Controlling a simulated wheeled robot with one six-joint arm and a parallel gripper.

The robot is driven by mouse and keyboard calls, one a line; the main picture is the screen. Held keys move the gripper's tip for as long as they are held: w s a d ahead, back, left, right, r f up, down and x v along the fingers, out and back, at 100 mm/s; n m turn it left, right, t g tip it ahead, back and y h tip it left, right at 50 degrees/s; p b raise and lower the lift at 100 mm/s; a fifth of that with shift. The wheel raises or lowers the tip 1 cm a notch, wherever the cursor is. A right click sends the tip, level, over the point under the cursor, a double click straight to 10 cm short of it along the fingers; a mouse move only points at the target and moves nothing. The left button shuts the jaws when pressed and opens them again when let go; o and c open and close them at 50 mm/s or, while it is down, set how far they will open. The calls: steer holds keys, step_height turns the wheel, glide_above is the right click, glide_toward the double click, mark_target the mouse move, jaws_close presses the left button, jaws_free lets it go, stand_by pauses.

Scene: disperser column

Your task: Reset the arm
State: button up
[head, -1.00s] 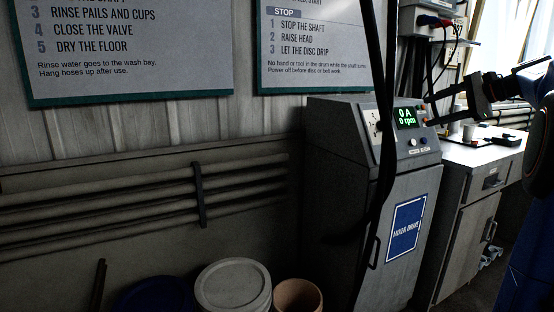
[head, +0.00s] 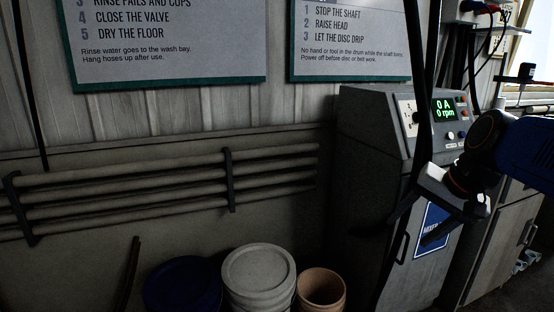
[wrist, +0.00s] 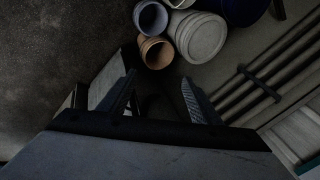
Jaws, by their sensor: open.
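My gripper (head: 408,228) is at the right of the head view, in front of the grey mixer drive cabinet (head: 375,190). It is tilted down to the left and partly covers the blue mixer drive label (head: 432,215). In the wrist view my gripper (wrist: 160,98) has its two dark fingers well apart with nothing between them. The wrist camera looks down at the floor. The cabinet's green display (head: 444,109) reads 0 A and 0 rpm.
A blue drum (head: 182,285), a white lidded pail (head: 258,278) and a tan pail (head: 321,288) stand along the wall. Pipes (head: 270,180) run above them. A bench cabinet (head: 505,235) is at the right. Bare floor (wrist: 60,50) shows left of the pails.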

steer(key=s+a+f+n+h, duration=0.1)
steer(key=s+f+n, duration=0.5)
steer(key=s+f, duration=0.7)
steer(key=shift+s+f+h, duration=0.2)
steer(key=shift+h, duration=0.6)
